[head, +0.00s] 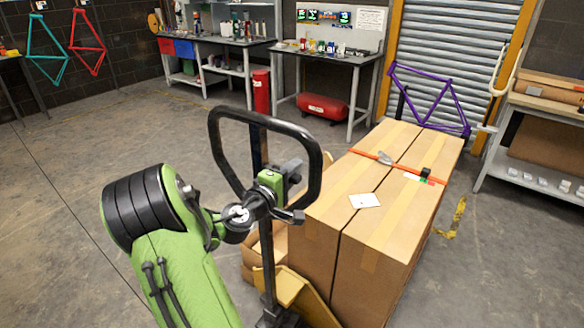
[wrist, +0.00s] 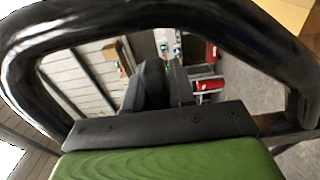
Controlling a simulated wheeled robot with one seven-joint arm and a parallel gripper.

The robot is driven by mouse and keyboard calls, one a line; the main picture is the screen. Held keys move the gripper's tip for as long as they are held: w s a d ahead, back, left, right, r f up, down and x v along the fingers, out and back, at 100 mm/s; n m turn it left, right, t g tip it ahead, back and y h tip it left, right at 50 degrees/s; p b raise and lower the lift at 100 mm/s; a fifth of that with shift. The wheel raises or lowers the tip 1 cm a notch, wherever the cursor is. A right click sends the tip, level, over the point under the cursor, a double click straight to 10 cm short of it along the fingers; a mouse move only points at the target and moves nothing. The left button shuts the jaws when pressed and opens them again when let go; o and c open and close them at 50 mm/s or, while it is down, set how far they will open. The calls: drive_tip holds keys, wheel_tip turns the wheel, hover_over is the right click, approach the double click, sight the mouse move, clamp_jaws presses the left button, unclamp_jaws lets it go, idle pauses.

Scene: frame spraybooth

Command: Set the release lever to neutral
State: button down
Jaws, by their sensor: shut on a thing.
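The black loop handle of a pallet truck (head: 316,150) stands upright on its tiller, left of the boxes. My gripper (head: 292,170) is at the lower middle of the loop, its green body and black fingers seen against the handle opening. In the wrist view the loop (wrist: 90,24) arches around my gripper (wrist: 165,82), whose dark fingers point away through the opening. The fingers are shut on a small part that I take to be the release lever; they hide it almost wholly, so its setting cannot be read.
Large strapped cardboard boxes (head: 400,195) stand just right of the handle on the yellow truck (head: 305,295). A purple bike frame (head: 432,97) is behind them. Workbenches (head: 325,57) and a red tank (head: 323,107) are at the back. The floor (head: 120,130) at left is clear.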

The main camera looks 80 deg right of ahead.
drive_tip(key=c, duration=1)
unclamp_jaws()
drive_tip(key=shift+c, duration=0.2)
drive_tip(key=b+v, duration=0.4)
drive_tip(key=v, duration=1.2)
drive_tip(key=shift+d, duration=0.1)
